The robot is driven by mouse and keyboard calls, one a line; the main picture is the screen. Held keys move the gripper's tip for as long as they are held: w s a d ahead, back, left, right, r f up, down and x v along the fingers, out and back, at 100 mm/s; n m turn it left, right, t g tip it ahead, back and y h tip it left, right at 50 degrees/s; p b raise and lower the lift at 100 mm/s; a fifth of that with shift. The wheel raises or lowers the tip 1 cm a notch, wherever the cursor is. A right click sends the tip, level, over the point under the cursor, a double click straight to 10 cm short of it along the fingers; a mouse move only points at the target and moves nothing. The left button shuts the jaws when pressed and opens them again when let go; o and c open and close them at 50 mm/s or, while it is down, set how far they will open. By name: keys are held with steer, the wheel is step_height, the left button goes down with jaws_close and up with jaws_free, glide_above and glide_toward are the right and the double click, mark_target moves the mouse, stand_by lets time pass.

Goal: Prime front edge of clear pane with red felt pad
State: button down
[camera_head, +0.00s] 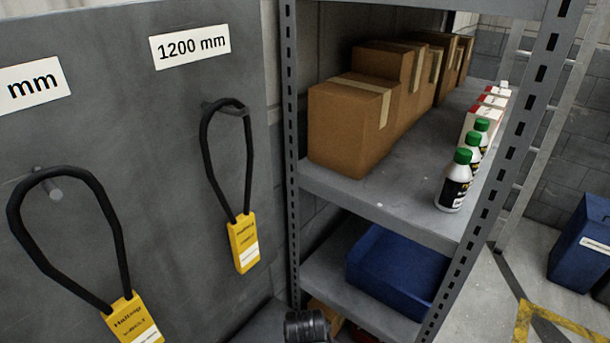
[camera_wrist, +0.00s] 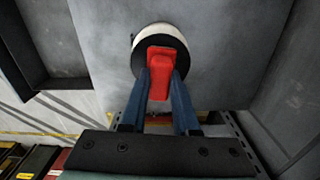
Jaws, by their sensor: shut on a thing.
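In the wrist view, my gripper (camera_wrist: 160,84) has its two blue fingers shut on a red block-like piece (camera_wrist: 160,58), which looks like the red pad or its handle. The red piece lies in front of a round disc (camera_wrist: 163,31) with a pale rim and a black side. Whether the disc is joined to the red piece, I cannot tell. No felt surface can be made out. I cannot make out a clear pane in either view. My gripper does not show clearly in the head view.
A grey metal shelf (camera_head: 385,205) holds cardboard boxes (camera_head: 345,125), green-capped bottles (camera_head: 455,182) and a blue bin (camera_head: 395,270) below. Black belt loops (camera_head: 246,165) with yellow tags hang on a grey board (camera_head: 130,120) at left. Floor at right shows yellow marking (camera_head: 555,322).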

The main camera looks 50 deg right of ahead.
steer(key=shift+s+f+b, duration=0.1)
steer(key=shift+f+b, duration=0.3)
steer(key=shift+f, duration=0.5)
stand_by(1.5)
steer(key=shift+r, duration=0.1)
step_height(320, 180, up, 5)
steer(key=p, duration=0.4)
steer(key=shift+p, duration=0.4)
steer(key=shift+r, duration=0.95)
steer(key=w+a+f+n+b, duration=0.1)
steer(key=a+f+n+b, duration=0.3)
steer(key=a+n+b, duration=0.1)
steer(key=w+a+f+n+b, duration=0.1)
steer(key=a+f+n+b, duration=0.2)
steer(key=a+n+b, duration=0.3)
steer(key=w+a+f+n+b, duration=0.1)
steer(key=a+f+n+b, duration=0.3)
steer(key=a, duration=0.8)
steer(key=shift+a+f+n+b, duration=0.15)
steer(key=shift+n+b, duration=0.45)
steer(key=shift+n, duration=0.1)
steer(key=shift+a+f+n+b, duration=0.1)
steer(key=shift+f+n+b, duration=0.05)
steer(key=shift+n+b, duration=0.5)
steer(key=shift+a+r+n, duration=0.1)
steer(key=shift+a+n, duration=0.15)
